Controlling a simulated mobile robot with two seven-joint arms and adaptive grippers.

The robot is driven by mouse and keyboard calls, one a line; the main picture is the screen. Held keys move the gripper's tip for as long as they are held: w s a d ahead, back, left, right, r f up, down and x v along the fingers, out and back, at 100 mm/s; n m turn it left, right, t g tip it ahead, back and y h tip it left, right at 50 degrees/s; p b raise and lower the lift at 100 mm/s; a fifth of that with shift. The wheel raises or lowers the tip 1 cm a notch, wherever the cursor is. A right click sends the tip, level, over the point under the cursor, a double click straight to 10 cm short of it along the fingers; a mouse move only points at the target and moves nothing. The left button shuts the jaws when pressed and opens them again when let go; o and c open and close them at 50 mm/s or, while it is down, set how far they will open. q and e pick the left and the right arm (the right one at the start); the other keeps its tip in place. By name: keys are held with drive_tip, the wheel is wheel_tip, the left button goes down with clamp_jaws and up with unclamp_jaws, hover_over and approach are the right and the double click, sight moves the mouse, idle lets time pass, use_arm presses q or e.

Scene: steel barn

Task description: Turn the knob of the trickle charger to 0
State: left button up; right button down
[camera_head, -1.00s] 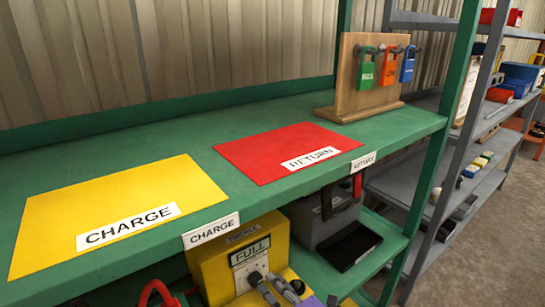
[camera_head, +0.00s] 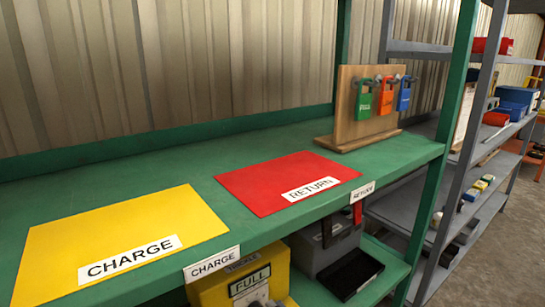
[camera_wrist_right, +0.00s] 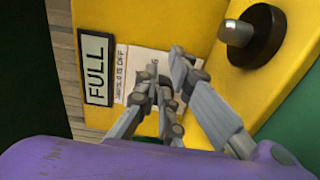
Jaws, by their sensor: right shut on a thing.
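The yellow trickle charger (camera_head: 240,284), with a FULL label, sits on the shelf below the green shelf top, cut off by the lower edge of the head view. In the right wrist view the charger (camera_wrist_right: 205,20) fills the middle, with the FULL label (camera_wrist_right: 96,68) beside a white dial plate (camera_wrist_right: 135,62). My right gripper (camera_wrist_right: 165,75) is over the dial plate, its fingers shut on the charger's knob. The fingers hide the knob, so its pointer and setting cannot be read. My left gripper is not in view.
A grey box (camera_head: 325,245) is right of the charger. Above are the yellow CHARGE mat (camera_head: 110,225), the red RETURN mat (camera_head: 270,180) and a wooden stand (camera_head: 350,125) with padlocks. The shelf edge overhangs the charger.

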drive_tip(key=shift+r+p+v, duration=0.15)
drive_tip(key=shift+r+v, duration=0.05)
drive_tip(key=shift+v, duration=0.65)
drive_tip(key=shift+r+p+v, duration=0.1)
drive_tip(key=shift+r+v, duration=0.05)
drive_tip(key=shift+v, duration=0.75)
drive_tip(key=shift+r+p+v, duration=0.15)
drive_tip(key=shift+r+v, duration=0.05)
drive_tip(key=shift+v, duration=0.65)
drive_tip(key=shift+w+d, duration=0.1)
drive_tip(key=shift+d, duration=0.05)
